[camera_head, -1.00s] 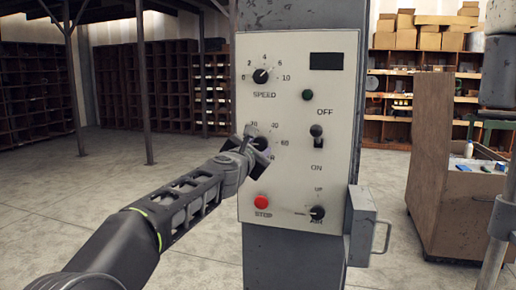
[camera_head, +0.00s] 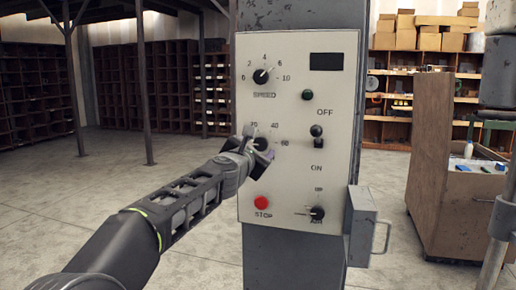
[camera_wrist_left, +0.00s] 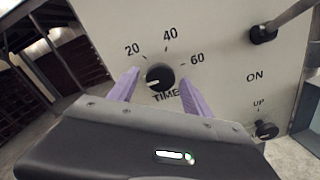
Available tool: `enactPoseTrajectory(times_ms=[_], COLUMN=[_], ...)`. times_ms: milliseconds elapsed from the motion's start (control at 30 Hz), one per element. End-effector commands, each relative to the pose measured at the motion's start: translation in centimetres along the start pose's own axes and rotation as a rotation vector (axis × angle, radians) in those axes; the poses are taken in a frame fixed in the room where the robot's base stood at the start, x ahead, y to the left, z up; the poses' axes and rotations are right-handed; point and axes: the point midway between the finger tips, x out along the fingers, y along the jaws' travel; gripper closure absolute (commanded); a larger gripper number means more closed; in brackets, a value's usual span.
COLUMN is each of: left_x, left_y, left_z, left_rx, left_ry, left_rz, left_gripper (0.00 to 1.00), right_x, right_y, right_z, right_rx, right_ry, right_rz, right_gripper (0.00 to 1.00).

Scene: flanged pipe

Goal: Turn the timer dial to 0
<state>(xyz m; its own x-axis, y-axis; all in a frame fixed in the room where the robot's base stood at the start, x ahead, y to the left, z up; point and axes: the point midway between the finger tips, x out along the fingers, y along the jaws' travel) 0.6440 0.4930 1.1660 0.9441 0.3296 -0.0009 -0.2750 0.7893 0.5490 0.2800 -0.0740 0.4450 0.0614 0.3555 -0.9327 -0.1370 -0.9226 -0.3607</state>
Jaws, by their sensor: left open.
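The timer dial (camera_head: 261,144) is a round black knob on the pale control panel, below the speed dial, mostly hidden by my left gripper (camera_head: 259,146). In the left wrist view the timer dial (camera_wrist_left: 160,77) shows clearly, with 20, 40 and 60 around its top and "TIME" partly visible below. Its white mark is on the left side of the knob, pointing left and slightly down. My left gripper's purple fingers (camera_wrist_left: 162,80) are open, one on each side of the dial, with gaps visible. The 0 mark is not visible. My right gripper is not in view.
A grey box with a handle (camera_head: 364,228) juts out at lower right. Open floor lies left.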

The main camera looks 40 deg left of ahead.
Motion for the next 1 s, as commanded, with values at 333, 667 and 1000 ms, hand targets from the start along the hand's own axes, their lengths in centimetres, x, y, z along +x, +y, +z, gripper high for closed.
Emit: enactPoseTrajectory(times_ms=[333, 667, 1000], left_x=[-3.1, -7.6, -7.8], left_y=[0.1, 0.0, 0.0], left_z=[0.1, 0.0, 0.0], left_rx=[-0.001, 0.0, 0.0], left_ry=[-0.002, 0.0, 0.0], left_rz=[0.001, 0.0, 0.0], left_gripper=[0.42, 0.42, 0.42], right_x=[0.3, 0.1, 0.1], right_y=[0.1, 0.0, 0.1], right_z=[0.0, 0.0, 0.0], right_rx=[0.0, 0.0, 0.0], right_ry=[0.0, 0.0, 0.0], right_rz=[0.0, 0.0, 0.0], right_gripper=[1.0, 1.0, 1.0])
